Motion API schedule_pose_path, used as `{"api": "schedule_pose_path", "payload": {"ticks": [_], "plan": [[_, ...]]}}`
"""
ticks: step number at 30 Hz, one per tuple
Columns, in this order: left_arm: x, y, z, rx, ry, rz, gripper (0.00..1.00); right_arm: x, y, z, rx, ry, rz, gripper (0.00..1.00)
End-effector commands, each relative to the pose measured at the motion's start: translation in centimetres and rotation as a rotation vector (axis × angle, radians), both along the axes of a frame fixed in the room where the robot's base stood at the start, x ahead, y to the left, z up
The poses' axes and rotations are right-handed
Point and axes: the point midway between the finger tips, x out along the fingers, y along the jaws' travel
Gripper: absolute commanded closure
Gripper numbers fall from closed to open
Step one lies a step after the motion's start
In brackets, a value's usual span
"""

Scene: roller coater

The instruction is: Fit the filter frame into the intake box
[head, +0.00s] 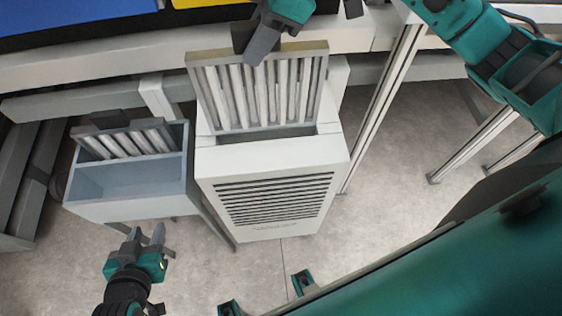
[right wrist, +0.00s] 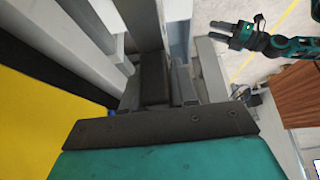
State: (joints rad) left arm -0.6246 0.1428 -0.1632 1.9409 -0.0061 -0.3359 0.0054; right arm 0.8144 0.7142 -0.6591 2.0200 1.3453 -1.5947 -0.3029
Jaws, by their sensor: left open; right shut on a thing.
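The filter frame (head: 262,90), a beige frame with white pleats, stands nearly upright over the slot in the top of the white intake box (head: 270,160). Its lower edge is at the slot; I cannot tell how deep it sits. My right gripper (head: 258,48) is shut on the frame's upper edge. In the right wrist view the gripper's dark fingers (right wrist: 170,85) fill the middle, and the held edge is hard to make out. My left gripper (head: 150,236) is open and empty, low in front of the grey bin. It also shows in the right wrist view (right wrist: 222,35).
A grey two-part bin (head: 120,208) stands left of the intake box, with another dark-framed pleated filter (head: 125,140) in its rear compartment. A pale machine beam (head: 110,60) runs behind. A metal leg (head: 385,105) stands right of the box. Floor in front is clear.

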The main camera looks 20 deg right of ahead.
Motion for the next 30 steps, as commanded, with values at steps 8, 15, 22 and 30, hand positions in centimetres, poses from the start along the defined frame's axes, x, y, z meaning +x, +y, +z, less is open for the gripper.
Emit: {"api": "schedule_pose_path", "payload": {"ticks": [8,15,22,30], "plan": [[0.0,0.0,-0.3,0.001,0.001,0.001,0.57,0.0,0.3,-1.3,0.000,0.002,0.000,1.00],[0.0,0.1,-1.5,0.001,0.001,0.001,0.57,0.0,0.3,-7.5,-0.001,0.004,-0.001,1.00],[0.0,0.1,-2.4,0.002,0.002,0.002,0.57,0.0,0.3,-13.2,-0.001,0.002,0.000,1.00],[-0.1,0.1,-2.7,0.001,0.003,0.001,0.57,0.1,0.3,-15.9,0.000,-0.002,0.000,1.00]]}}
